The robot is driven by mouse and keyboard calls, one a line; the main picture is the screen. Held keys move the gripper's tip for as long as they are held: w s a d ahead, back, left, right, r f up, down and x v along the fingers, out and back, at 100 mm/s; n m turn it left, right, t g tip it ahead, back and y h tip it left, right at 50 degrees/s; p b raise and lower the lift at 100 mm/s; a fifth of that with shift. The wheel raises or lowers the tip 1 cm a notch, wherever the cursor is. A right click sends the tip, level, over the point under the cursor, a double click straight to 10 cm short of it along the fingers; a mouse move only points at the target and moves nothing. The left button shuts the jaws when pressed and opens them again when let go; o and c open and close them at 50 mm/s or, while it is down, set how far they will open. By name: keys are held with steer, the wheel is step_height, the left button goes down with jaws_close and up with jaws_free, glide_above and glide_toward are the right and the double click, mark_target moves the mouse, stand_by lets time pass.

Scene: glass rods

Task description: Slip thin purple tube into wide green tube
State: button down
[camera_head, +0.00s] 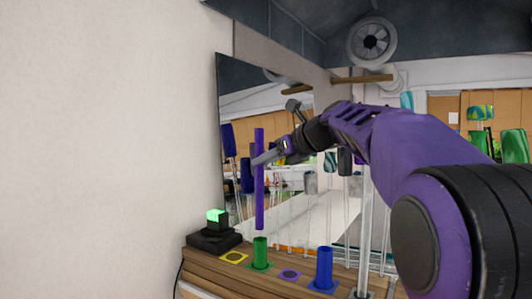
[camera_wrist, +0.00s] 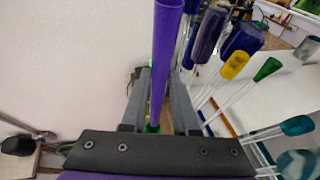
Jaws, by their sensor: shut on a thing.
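The thin purple tube (camera_head: 260,185) hangs upright in the head view, held near its upper part by my gripper (camera_head: 259,158). Its lower end is a little above the wide green tube (camera_head: 260,250) and looks roughly in line with it. The green tube stands upright on the wooden shelf. In the wrist view the purple tube (camera_wrist: 167,45) runs between the two grey fingers of my gripper (camera_wrist: 158,85), which is shut on it. A small bit of green (camera_wrist: 152,128) shows below the purple tube there, mostly hidden.
A wide blue tube (camera_head: 323,268) stands on the shelf (camera_head: 205,262) to the right, past a flat purple square (camera_head: 290,274). A yellow square (camera_head: 233,257) lies left of the green tube. A black box with a green-lit top (camera_head: 215,228) is at the left. A mirror-like panel stands behind.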

mark_target(263, 199)
steer(key=shift+f+b, duration=2.95)
steer(key=shift+f, duration=1.95)
steer(key=c, duration=0.6)
jaws_free()
